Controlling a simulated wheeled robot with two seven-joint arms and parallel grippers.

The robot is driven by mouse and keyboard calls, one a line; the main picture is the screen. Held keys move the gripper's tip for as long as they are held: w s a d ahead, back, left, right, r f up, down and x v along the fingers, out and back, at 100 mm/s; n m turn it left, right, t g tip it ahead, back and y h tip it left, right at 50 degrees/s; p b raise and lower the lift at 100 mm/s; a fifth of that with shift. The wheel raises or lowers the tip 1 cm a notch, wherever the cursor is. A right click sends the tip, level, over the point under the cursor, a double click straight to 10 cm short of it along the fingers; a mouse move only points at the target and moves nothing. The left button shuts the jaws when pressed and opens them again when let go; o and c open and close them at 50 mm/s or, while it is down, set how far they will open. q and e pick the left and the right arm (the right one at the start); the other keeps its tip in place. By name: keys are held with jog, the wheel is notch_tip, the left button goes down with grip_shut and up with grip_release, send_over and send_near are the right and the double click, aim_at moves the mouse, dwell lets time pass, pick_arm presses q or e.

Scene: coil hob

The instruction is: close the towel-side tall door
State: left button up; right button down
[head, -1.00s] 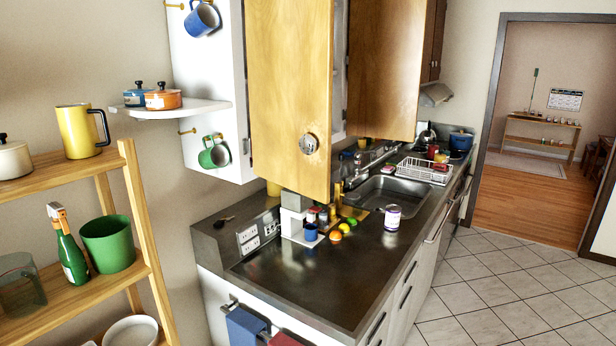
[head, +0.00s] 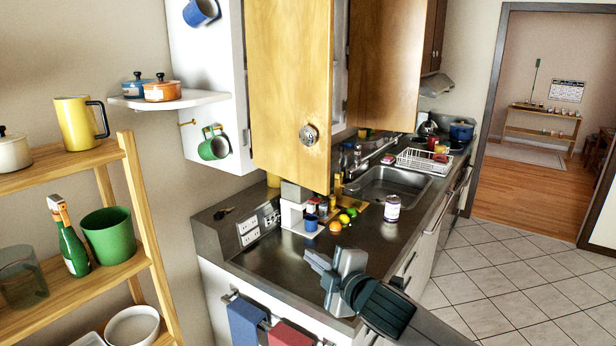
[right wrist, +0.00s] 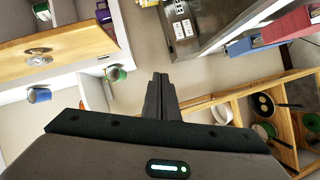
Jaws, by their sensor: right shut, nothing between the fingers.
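The towel-side tall door (head: 285,75) is a yellow wooden door with a round metal knob (head: 309,134). It stands open, swung out from the white upper cabinet (head: 212,85) above the towel end of the counter. In the right wrist view the door (right wrist: 75,45) is at the upper left with its knob (right wrist: 38,57). My right gripper (head: 318,262) is over the counter's near front edge, below the door and apart from it. Its fingers (right wrist: 161,82) are shut and empty. My left gripper is not in view.
A second wooden door (head: 385,75) stands open farther back. A blue towel (head: 245,322) and a red towel (head: 289,335) hang on the counter front. A can (head: 392,208) and fruit stand near the sink (head: 385,185). A wooden shelf (head: 140,200) is at the left.

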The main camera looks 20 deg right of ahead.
jog(key=w+d+r+n+t, duration=0.1)
jog(key=w+r+n, duration=0.1)
jog(key=r, duration=0.4)
jog(key=w+d+r+n+t+y, duration=0.1)
jog(key=w+r+n, duration=0.1)
jog(key=r, duration=0.5)
jog(key=shift+w+d, duration=0.25)
jog(key=shift+w, duration=0.15)
jog(key=shift+a+r, duration=0.1)
